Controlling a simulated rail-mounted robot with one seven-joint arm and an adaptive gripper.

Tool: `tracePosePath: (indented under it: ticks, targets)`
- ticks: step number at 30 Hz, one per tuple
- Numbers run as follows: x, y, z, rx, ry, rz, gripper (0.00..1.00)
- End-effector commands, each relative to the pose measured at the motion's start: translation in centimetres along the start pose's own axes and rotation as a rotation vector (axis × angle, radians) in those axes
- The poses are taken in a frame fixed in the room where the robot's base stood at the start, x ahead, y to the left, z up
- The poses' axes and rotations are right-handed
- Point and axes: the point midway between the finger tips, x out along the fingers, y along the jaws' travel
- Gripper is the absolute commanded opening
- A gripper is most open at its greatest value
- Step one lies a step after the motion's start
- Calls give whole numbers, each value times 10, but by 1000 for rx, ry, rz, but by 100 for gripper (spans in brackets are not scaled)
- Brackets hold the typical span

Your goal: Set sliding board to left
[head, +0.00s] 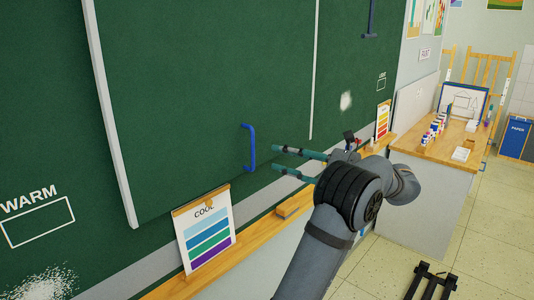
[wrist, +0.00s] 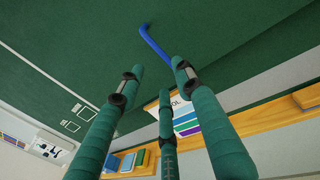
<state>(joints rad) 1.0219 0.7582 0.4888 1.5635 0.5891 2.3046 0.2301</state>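The sliding board (head: 205,90) is a large green panel with a pale left edge, in front of a green chalkboard in the head view. A blue vertical handle (head: 250,147) is fixed near its lower right part. The handle also shows in the wrist view (wrist: 153,44), just beyond the fingertips. My gripper (head: 273,158) is right of the handle, its green fingers spread and pointing left toward it. It looks empty, with a small gap between the fingertips and the handle. Any contact is hard to judge in the wrist view.
The fixed chalkboard (head: 45,120) shows the word WARM and a drawn box left of the panel. A COOL colour chart (head: 207,232) stands on the wooden ledge (head: 255,227) below. A table (head: 447,155) with paint bottles stands at right.

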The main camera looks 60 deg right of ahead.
Motion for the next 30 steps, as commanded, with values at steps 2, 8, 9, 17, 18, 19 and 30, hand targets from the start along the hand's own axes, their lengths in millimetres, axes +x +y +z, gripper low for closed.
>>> tracePosePath:
  ticks: [2, 8, 9, 17, 18, 19, 30]
  targets:
    - [-15, 0, 0, 1, -1, -2, 35]
    - [-36, 0, 0, 1, -1, 1, 35]
    - [-38, 0, 0, 0, 0, 2, 35]
    - [-39, 0, 0, 0, 0, 2, 35]
    - [-39, 0, 0, 0, 0, 2, 35]
    - [-39, 0, 0, 0, 0, 2, 35]
    - [0, 1, 0, -1, 0, 6, 35]
